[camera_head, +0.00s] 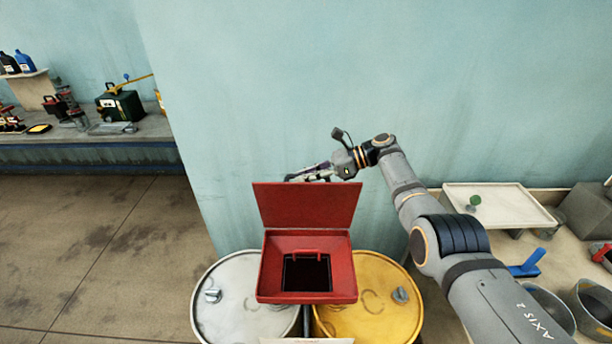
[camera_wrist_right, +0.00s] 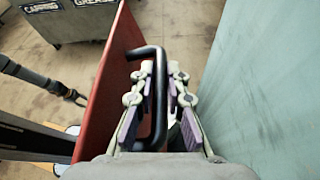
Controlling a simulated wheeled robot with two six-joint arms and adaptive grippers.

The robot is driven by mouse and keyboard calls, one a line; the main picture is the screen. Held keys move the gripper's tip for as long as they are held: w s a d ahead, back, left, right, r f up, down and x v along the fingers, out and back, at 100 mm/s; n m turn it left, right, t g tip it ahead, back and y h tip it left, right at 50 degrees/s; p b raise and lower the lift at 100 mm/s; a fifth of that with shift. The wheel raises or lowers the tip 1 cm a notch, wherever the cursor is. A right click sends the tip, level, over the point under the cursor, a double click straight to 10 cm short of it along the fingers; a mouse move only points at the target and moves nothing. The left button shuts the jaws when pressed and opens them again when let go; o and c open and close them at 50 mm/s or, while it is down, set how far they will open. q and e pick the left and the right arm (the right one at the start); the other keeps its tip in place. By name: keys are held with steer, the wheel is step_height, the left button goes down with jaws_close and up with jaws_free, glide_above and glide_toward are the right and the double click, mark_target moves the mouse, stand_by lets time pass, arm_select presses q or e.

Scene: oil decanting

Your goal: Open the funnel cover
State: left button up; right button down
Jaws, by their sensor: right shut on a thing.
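The red funnel (camera_head: 306,268) sits across the tops of two drums, its dark square opening facing up. Its flat red cover (camera_head: 307,205) stands raised at the back edge, close to upright. In the right wrist view the cover (camera_wrist_right: 108,85) is edge-on, with a black handle (camera_wrist_right: 160,105) on its back face. My right gripper (camera_wrist_right: 161,92) is shut on this handle, a finger on each side. In the head view my right gripper (camera_head: 312,174) is behind the cover, partly hidden. What looks like my left gripper (camera_wrist_right: 72,96) is small at the left of the wrist view; its jaws are unclear.
A white drum (camera_head: 235,300) and a yellow drum (camera_head: 375,290) stand below the funnel. The blue-green wall (camera_head: 330,70) is close behind the cover. A bench at the right holds a white tray (camera_head: 498,207) and grey buckets (camera_head: 592,305). Floor at the left is clear.

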steer(key=shift+f, duration=0.1)
steer(key=c, duration=1.3)
jaws_free()
steer(key=shift+w, duration=0.1)
steer(key=shift+c, duration=0.2)
steer(key=shift+d, duration=0.1)
steer(key=v, duration=0.7)
steer(key=shift+d, duration=0.15)
